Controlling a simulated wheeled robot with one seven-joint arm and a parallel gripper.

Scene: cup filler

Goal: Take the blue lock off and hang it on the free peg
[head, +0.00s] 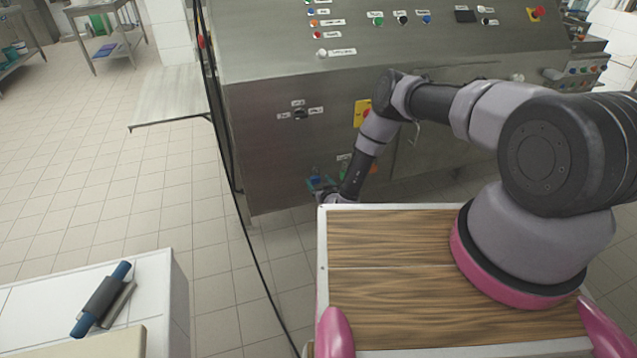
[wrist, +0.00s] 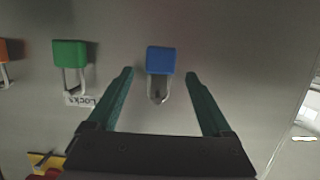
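The blue lock (wrist: 161,60) hangs on the grey machine panel by its metal shackle (wrist: 157,90), seen in the wrist view. The peg inside the shackle is too small to make out clearly. My gripper (wrist: 159,73) is open, with its two green fingers on either side of the lock and a gap visible on each side. In the head view the blue lock (head: 315,181) is low on the machine front, with my gripper (head: 322,188) close to it and partly hidden by my wrist. I cannot pick out a free peg.
A green lock (wrist: 69,54) and an orange lock (wrist: 4,52) hang in the same row, near a "Locks" label (wrist: 79,100). A yellow plate with a red knob (head: 362,113) is above them on the machine front (head: 270,150). A black cable (head: 225,165) hangs at the machine's left edge.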

